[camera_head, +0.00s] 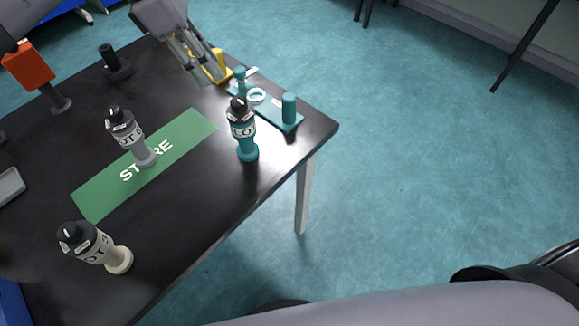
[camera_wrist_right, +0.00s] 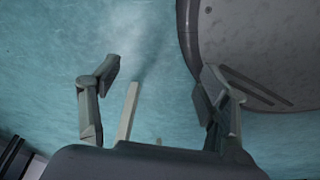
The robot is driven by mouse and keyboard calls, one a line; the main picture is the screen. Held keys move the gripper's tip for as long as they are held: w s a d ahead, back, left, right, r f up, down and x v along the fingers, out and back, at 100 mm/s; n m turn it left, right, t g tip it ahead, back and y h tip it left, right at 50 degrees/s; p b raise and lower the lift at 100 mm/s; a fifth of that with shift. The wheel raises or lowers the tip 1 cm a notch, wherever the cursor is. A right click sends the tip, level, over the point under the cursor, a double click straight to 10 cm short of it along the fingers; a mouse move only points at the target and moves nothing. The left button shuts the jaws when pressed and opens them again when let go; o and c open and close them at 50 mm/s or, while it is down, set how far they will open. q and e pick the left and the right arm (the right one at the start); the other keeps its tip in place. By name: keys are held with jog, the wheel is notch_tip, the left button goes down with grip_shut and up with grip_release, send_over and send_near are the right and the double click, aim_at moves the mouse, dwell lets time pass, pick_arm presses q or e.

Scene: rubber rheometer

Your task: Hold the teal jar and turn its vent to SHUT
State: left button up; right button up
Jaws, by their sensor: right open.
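The teal jar (camera_head: 246,152) stands upright near the table's right edge. It has a teal base, a white label with partly visible letters and a black top (camera_head: 238,107) with a small white mark. The vent's setting is too small to read. My left gripper (camera_head: 207,78) is above the table's far side, up and left of the teal jar and apart from it. Its fingers look spread, with nothing visible between them. My right gripper (camera_wrist_right: 158,82) shows in the right wrist view, open and empty, with floor behind it.
A teal fixture (camera_head: 270,108) with posts and a ring stands behind the jar, beside a yellow piece (camera_head: 220,72). A grey jar (camera_head: 146,157) stands on the green mat (camera_head: 92,203); a cream jar (camera_head: 119,261) stands in front. An orange block (camera_head: 28,66) is far left.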

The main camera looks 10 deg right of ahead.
jog(key=w+a+r+t+y, duration=0.1)
jog(key=w+a+r+t, duration=0.25)
jog(key=w+r, duration=0.7)
jog(key=n+t+y, duration=0.3)
jog(key=t+y, duration=0.4)
jog(key=t, duration=0.2)
send_near(251, 136)
jog(key=x, duration=1.2)
jog(key=shift+w+a, duration=0.15)
jog(key=shift+w, duration=0.2)
